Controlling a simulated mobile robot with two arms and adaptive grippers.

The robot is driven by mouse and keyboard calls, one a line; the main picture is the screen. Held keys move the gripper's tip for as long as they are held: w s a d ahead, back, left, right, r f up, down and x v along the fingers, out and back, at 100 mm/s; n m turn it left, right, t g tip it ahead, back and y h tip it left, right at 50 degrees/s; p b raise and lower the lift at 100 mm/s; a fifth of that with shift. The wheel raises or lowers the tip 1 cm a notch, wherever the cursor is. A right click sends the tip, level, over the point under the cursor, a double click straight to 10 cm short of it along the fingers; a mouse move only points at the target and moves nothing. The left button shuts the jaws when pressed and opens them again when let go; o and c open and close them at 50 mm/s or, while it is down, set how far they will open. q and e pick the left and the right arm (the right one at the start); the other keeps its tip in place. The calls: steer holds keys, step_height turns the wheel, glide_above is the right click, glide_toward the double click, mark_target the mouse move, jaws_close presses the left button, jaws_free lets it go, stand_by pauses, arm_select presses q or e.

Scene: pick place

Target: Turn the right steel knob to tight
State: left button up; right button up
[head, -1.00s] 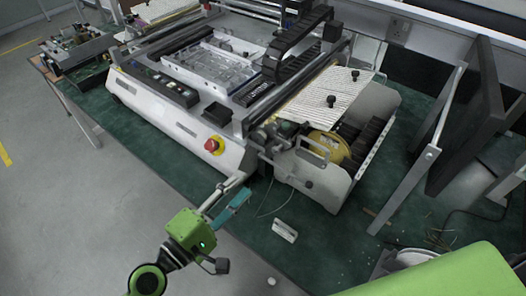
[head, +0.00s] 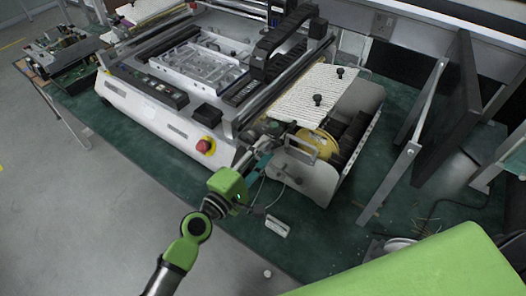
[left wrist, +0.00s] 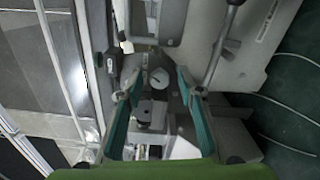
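The machine's right end (head: 318,185) has a light side plate, with a small steel knob (head: 298,181) low on its front. My left gripper (head: 262,162) reaches the front of the machine, left of that plate. In the left wrist view my left gripper (left wrist: 158,86) is open, its two teal fingers apart. A small round silver knob (left wrist: 158,77) shows between the fingertips, and I see no grip on it. I cannot tell which knob is the task's right one or how tight it is. My right gripper is not in view.
A red stop button (head: 204,146) is on the machine's front, left of my gripper. A yellow reel (head: 318,143) sits inside the right end. A small white block (head: 276,226) lies on the green table. A lever (left wrist: 220,45) stands near the fingers.

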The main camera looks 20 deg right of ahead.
arm_select(q)
jaws_close()
steer(key=shift+f+m+b, duration=0.15)
steer(key=shift+m+b, duration=0.3)
steer(key=shift+m, duration=0.75)
jaws_free()
steer(key=shift+a, duration=0.1)
